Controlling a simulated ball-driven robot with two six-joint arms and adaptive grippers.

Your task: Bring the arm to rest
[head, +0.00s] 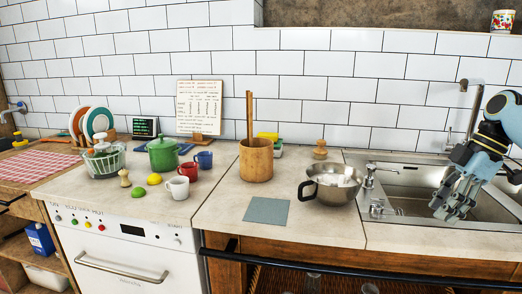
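My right gripper (453,207) is at the right of the head view, on a black and light blue arm that comes in from the right edge. It hangs over the steel sink (405,205), pointing down and to the left. Its grey fingers look apart and I see nothing held between them. A steel pan (332,190) with white contents stands on the counter to the left of the sink, apart from the gripper. My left gripper is not in view.
A grey-blue mat (267,211) lies on the counter near a wooden utensil pot (256,163). A green pot (163,156), mugs (178,188), a lemon (154,179) and a lime (138,193) stand farther left. A faucet (462,87) rises behind the sink. A dark rail (380,262) runs along the counter front.

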